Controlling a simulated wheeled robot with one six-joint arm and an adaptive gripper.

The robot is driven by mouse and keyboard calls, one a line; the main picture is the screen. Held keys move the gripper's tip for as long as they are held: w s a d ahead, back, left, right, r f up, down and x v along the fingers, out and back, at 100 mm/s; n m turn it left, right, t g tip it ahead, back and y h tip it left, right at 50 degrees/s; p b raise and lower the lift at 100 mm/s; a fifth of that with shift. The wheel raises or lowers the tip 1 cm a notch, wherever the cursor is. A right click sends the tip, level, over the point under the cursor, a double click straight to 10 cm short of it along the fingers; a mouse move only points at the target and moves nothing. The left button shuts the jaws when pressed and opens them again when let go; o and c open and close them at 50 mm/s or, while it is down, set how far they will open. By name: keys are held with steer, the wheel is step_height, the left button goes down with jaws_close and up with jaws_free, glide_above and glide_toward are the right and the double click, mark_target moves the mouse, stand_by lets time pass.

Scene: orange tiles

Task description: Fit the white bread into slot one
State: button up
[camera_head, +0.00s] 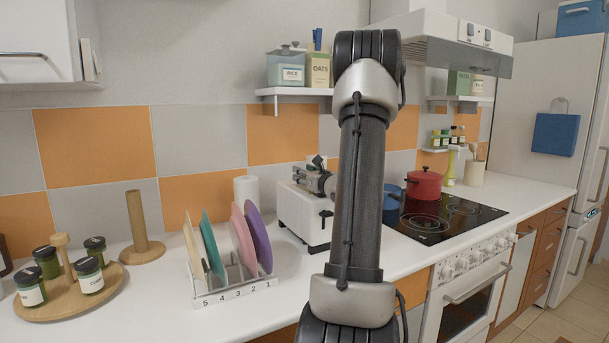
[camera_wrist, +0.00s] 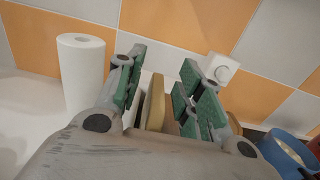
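The white toaster (camera_head: 303,214) stands on the counter left of my arm, with dark levers on its front. My gripper (camera_head: 318,181) is over it, partly hidden behind my arm. In the wrist view my gripper (camera_wrist: 160,88) has green pads on both sides of a tan upright slab (camera_wrist: 155,103), which looks like a bread slice seen edge-on. A paler upright surface lies along its left. The pads stand apart, with the slab between them; I cannot tell whether they press on it. The toaster slots are not clearly visible.
A plate rack (camera_head: 238,288) numbered 5 to 1 holds several plates left of the toaster. A paper towel roll (camera_wrist: 82,72) stands behind the rack. A blue pot (camera_wrist: 287,154) and a red pot (camera_head: 424,184) are on the right. A spice tray (camera_head: 70,292) is far left.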

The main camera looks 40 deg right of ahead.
steer(key=v, duration=1)
steer(key=shift+s+a, duration=0.1)
steer(key=shift+s, duration=0.2)
steer(key=shift+s+a, duration=0.2)
steer(key=shift+s, duration=0.45)
